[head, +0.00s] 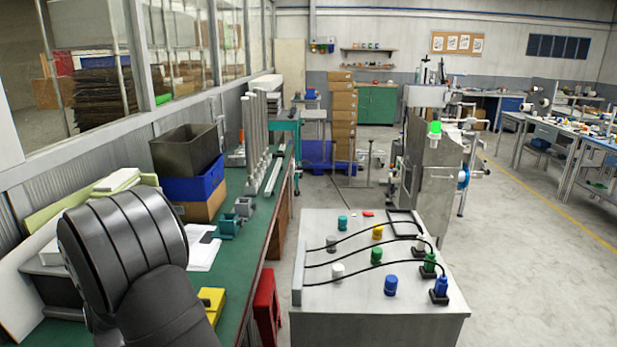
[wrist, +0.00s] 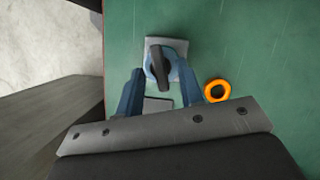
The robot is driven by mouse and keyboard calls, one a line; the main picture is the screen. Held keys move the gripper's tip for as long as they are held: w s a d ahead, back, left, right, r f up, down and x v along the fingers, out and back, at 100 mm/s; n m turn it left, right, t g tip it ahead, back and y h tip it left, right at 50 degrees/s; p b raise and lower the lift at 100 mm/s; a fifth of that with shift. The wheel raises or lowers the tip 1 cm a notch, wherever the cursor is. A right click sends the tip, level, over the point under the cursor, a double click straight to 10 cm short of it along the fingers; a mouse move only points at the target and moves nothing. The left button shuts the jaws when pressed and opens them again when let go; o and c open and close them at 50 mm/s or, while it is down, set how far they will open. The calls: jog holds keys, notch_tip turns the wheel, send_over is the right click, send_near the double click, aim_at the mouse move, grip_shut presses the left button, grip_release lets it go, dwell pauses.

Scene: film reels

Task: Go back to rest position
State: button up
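My gripper (wrist: 160,70) shows in the wrist view as two blue fingers standing well apart. Ahead of them is a grey square plate (wrist: 178,46) on the green table, bearing a round blue part and a dark upright piece (wrist: 160,66). That piece appears between the fingertips; I see no clear grip on it, and depth is hard to judge. In the head view my dark arm fills the lower left, and the gripper itself is hidden.
An orange ring (wrist: 217,91) lies right of the fingers on the green table (wrist: 225,40). In the head view, a grey cabinet (head: 380,318) with coloured knobs and black cables stands right of the green bench (head: 236,262). A yellow block (head: 211,300) lies near my arm.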

jog(key=v, duration=1.8)
jog(key=x, duration=1.7)
jog(key=shift+s+f, duration=0.1)
jog(key=shift+f, duration=0.1)
jog(key=shift+s+f, duration=0.15)
jog(key=shift+f, duration=0.2)
jog(key=v, duration=1.7)
jog(key=s+a+f+n+t+y, duration=0.1)
jog(key=s+a+f+t+y, duration=0.2)
jog(key=s+a+f+y, duration=0.4)
jog(key=shift+s+a+f, duration=3.5)
jog(key=shift+a+f, duration=0.65)
jog(key=shift+a, duration=0.1)
jog(key=shift+w, duration=0.1)
